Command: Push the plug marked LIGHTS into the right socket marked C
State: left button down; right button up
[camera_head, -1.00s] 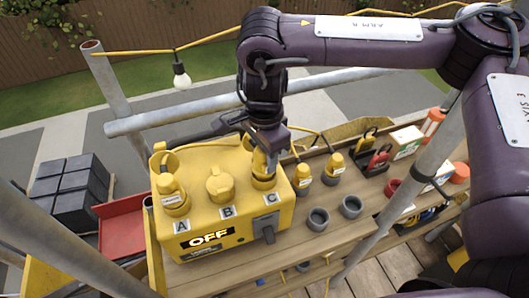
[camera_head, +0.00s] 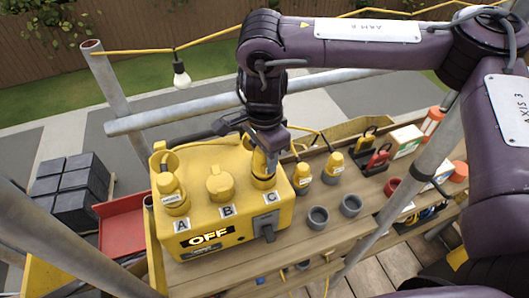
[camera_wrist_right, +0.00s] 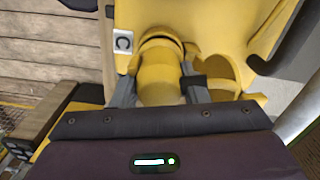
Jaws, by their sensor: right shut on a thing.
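The yellow socket box (camera_head: 205,215) stands on the plank, with sockets marked A, B and C along its top. My right gripper (camera_head: 266,165) is over socket C (camera_head: 263,181) and shut on a yellow plug (camera_head: 259,163). The right wrist view shows the plug (camera_wrist_right: 160,82) between the two fingers (camera_wrist_right: 158,92), lined up with the socket by the C label (camera_wrist_right: 123,42). The plug's front end is at the socket mouth; how deep it sits I cannot tell. Its marking is not readable. My left gripper is not in view.
Another yellow plug (camera_head: 172,188) stands in socket A, and socket B has a yellow cap (camera_head: 220,182). The box's switch (camera_head: 266,225) is by an OFF sign (camera_head: 208,238). More plugs (camera_head: 302,177) and grey rings (camera_head: 318,217) stand right of the box. A scaffold pole (camera_head: 240,102) runs behind.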

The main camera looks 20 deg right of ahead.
jog(key=shift+f, duration=0.35)
jog(key=o, duration=0.8)
notch_tip(320, 180, up, 11)
jog(key=p, duration=1)
jog(key=shift+p, duration=0.35)
jog(key=shift+s+f, duration=0.1)
